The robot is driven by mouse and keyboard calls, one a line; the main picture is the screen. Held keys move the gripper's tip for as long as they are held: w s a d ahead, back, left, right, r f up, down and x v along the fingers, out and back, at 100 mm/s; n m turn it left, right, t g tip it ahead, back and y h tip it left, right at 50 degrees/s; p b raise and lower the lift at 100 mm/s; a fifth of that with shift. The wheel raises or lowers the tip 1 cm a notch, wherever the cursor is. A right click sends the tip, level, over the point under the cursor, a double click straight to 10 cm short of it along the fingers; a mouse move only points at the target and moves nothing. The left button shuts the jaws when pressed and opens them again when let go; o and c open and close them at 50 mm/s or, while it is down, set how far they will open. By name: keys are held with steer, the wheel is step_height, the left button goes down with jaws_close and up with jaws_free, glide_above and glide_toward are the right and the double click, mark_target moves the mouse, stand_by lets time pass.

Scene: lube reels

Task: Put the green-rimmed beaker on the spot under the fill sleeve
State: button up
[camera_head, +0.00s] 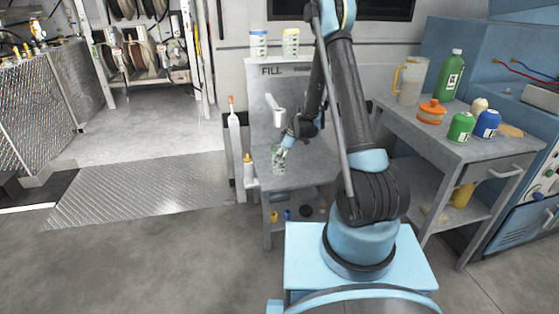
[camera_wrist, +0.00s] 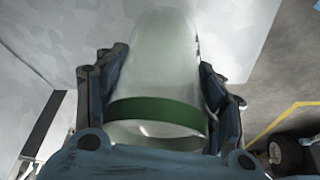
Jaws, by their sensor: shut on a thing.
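The green-rimmed beaker (camera_wrist: 155,75) fills the middle of the wrist view, clear with a green band near its rim. My gripper (camera_wrist: 158,85) is shut on it, one finger on each side. In the head view the beaker (camera_head: 278,160) is small and upright over the grey fill bench (camera_head: 300,176); I cannot tell whether its base touches the top. My gripper (camera_head: 285,146) is at its upper right. The white fill sleeve (camera_head: 279,117) sticks out from the panel marked FILL, above the beaker. The spot under the sleeve cannot be made out.
Two jars (camera_head: 290,43) stand on top of the panel. A white bottle with an orange cap (camera_head: 248,168) is at the bench's left edge. A side table (camera_head: 455,143) at right holds a jug, bottles and an orange container. Open floor lies at left.

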steer(key=o, duration=1.1)
steer(key=shift+r, duration=0.1)
